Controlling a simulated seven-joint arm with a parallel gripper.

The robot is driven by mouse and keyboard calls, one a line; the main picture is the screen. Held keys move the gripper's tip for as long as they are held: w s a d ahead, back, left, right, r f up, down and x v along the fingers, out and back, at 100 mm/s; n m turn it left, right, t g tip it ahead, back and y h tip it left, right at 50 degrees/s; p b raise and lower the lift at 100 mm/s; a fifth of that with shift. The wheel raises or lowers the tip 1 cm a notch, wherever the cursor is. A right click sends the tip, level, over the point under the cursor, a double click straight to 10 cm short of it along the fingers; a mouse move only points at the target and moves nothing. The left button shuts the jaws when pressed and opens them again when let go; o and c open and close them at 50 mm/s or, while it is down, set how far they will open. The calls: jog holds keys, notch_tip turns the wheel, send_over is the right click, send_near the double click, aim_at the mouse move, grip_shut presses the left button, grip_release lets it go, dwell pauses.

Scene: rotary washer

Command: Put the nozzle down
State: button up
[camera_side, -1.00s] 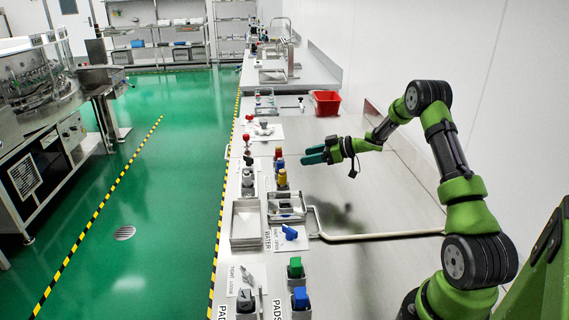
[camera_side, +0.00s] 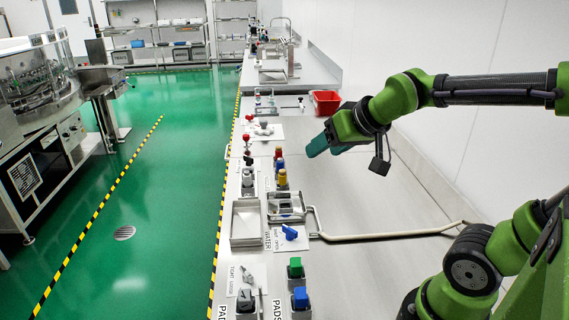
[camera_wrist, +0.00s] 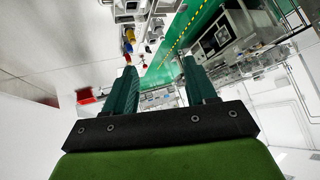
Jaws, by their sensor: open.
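My gripper (camera_side: 318,147) is raised above the right part of the steel counter (camera_side: 350,200), pointing left. In the wrist view my gripper (camera_wrist: 158,66) has its two teal fingers apart, with nothing held between them. No nozzle can be picked out with certainty. A pale hose (camera_side: 385,235) lies along the counter toward a small metal tray (camera_side: 285,207). A small blue piece (camera_side: 290,232) lies by the hose's left end on a printed card; I cannot tell if it is the nozzle. My gripper is well apart from both.
A red bin (camera_side: 326,102) stands farther back on the counter; it also shows in the wrist view (camera_wrist: 86,100). Coloured knobs (camera_side: 282,177) and a shallow tray (camera_side: 246,222) line the left edge. A white wall bounds the right. The middle counter is mostly clear.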

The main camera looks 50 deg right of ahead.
jog(key=s+a+f+g+y, duration=0.1)
jog(key=s+a+f+y, duration=0.1)
jog(key=s+a, duration=0.4)
jog(key=shift+s+a+f+n+g+y, duration=0.25)
jog(key=shift+s+y, duration=0.25)
jog(key=shift+s, duration=0.25)
jog(key=shift+r, duration=0.1)
